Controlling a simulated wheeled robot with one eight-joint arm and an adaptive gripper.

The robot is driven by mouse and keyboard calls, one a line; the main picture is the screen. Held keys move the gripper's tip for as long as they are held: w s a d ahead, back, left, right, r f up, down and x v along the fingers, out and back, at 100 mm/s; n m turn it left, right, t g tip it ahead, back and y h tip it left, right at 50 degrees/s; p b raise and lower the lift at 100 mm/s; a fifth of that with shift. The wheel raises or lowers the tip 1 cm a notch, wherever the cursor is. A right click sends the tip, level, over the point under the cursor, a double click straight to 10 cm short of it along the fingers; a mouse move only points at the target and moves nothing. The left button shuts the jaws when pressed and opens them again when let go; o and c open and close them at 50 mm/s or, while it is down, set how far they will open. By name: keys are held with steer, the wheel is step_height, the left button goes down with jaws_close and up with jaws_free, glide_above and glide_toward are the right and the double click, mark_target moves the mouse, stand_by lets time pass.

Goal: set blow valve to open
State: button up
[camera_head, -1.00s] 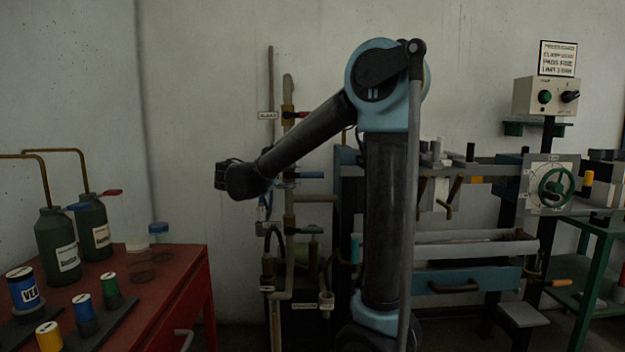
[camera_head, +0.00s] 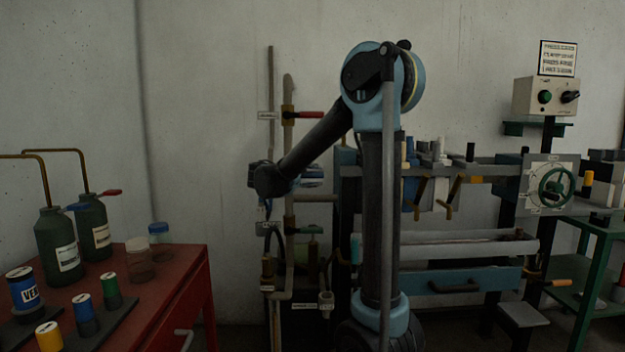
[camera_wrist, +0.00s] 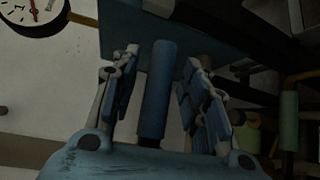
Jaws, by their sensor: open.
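In the wrist view, a blue cylindrical handle (camera_wrist: 157,88) lies between the two fingers of my gripper (camera_wrist: 163,95). The fingers are apart, with a gap on each side of the handle. In the head view, my gripper (camera_head: 312,177) is at the pipe stand, and my arm hides the blue handle there. Above it, a red lever (camera_head: 311,114) points right from a brass valve body (camera_head: 288,114) on the upright pipe. Lower on the stand is a green handle (camera_head: 309,230). The small labels are too blurred to tell which one names the blow valve.
A dial gauge (camera_wrist: 32,14) with a red needle is close to the gripper in the wrist view. A bench with a blue drawer (camera_head: 460,281) stands right of the pipes. A red table (camera_head: 170,285) with bottles stands at left.

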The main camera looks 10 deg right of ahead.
jaws_close()
